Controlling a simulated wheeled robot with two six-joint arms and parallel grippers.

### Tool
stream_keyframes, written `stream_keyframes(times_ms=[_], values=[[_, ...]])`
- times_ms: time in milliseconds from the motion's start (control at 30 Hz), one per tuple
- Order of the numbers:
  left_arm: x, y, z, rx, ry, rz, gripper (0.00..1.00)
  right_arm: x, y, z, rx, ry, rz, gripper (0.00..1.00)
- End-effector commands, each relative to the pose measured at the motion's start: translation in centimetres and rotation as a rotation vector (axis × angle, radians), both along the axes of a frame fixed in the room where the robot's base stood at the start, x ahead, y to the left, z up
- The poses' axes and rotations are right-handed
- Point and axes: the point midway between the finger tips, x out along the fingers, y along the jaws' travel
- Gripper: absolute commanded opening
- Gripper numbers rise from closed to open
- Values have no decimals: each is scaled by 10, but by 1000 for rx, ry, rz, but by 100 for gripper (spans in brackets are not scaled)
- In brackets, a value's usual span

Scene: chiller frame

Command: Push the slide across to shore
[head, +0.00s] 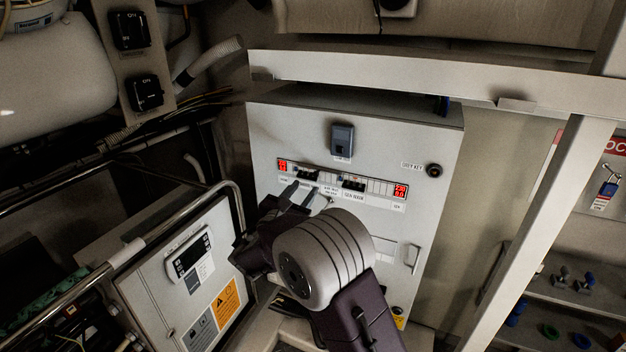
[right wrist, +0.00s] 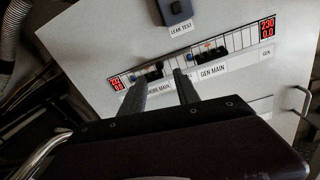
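The white panel box (head: 385,150) carries a breaker strip (head: 378,188) with a red display at each end. The shore main breaker (right wrist: 153,71) is at its left part and the gen main breaker (right wrist: 207,54) is right of it. I cannot clearly pick out the slide; my fingers cover part of the strip's lower edge between the two breakers. My right gripper (head: 304,190) is open, with a gap between its fingers. Its fingertips (right wrist: 160,76) are just in front of the strip, near the shore main label; contact cannot be told. My left gripper is not in view.
A leak test switch (head: 342,138) is above the strip, and a key switch (head: 433,170) is at the upper right of the box. A lower controller cabinet (head: 188,275) with a steel rail (head: 150,238) stands at the left. A pale frame post (head: 545,230) slants at the right.

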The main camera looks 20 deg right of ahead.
Motion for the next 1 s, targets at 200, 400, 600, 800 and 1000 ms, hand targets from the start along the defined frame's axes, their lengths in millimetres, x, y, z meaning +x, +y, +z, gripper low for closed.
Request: stream_keyframes(times_ms=[200, 400, 600, 800, 1000], values=[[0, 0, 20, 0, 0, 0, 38, 31, -35, 3, 1, 2, -4, 38], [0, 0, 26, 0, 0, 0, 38, 46, -52, 1, 2, 1, -3, 38], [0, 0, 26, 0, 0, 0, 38, 48, -53, 0, 2, -1, -1, 38], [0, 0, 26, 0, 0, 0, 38, 48, -53, 0, 3, 0, -1, 2], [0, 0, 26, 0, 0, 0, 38, 48, -53, 0, 3, 0, -1, 0]])
